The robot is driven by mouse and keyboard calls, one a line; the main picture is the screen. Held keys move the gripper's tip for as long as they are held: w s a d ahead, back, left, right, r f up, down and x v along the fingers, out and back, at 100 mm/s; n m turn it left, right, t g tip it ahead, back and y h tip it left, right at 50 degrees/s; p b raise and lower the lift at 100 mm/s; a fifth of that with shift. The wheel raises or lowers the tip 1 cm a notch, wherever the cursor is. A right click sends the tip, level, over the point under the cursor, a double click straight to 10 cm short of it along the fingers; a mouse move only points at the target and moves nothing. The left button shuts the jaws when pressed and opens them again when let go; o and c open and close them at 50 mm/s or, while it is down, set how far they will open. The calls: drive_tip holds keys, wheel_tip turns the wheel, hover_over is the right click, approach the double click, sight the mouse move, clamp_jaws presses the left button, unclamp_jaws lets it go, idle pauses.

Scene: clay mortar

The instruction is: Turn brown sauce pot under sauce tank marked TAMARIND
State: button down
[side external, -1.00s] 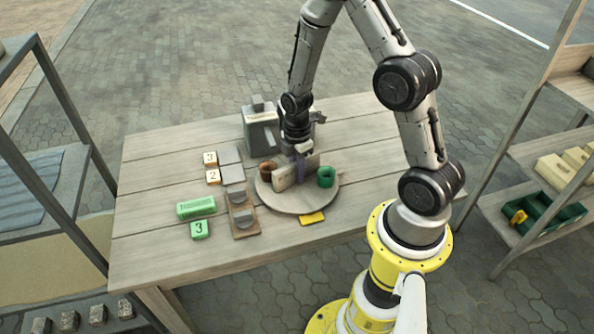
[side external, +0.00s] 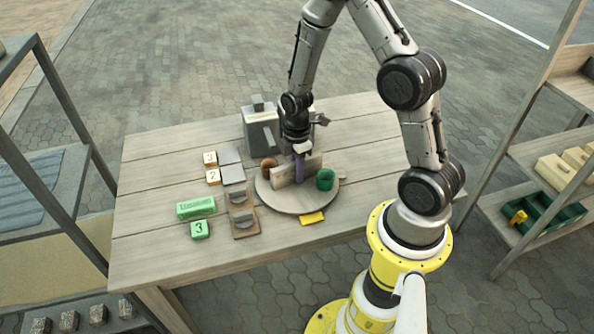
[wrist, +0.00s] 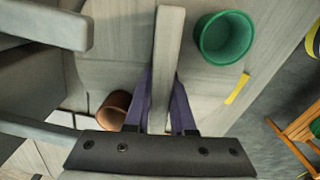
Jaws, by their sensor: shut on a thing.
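The brown pot (side external: 269,168) stands on the left of a round wooden turntable (side external: 298,205), and also shows in the wrist view (wrist: 112,112). A green pot (side external: 325,180) stands on its right, and shows in the wrist view (wrist: 224,38). An upright wooden board (side external: 283,177) runs across the turntable between the pots. My gripper (side external: 299,178) points down with its purple fingers shut on this board, one on each side in the wrist view (wrist: 165,88). A grey tank (side external: 257,130) with a lever stands behind the turntable; its marking is not readable.
Left of the turntable are tiles marked 3 (side external: 210,158) and 2 (side external: 213,176), a green lettered block (side external: 196,208), a green 3 block (side external: 200,230) and a wooden holder (side external: 242,213). A yellow piece (side external: 312,218) lies at the turntable's front edge.

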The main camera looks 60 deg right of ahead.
drive_tip(key=m, duration=0.3)
drive_tip(key=shift+m, duration=0.4)
drive_tip(key=c, duration=0.8)
unclamp_jaws()
drive_tip(key=shift+o, duration=0.2)
wheel_tip(320, 180, up, 14)
drive_tip(key=shift+f, duration=0.1)
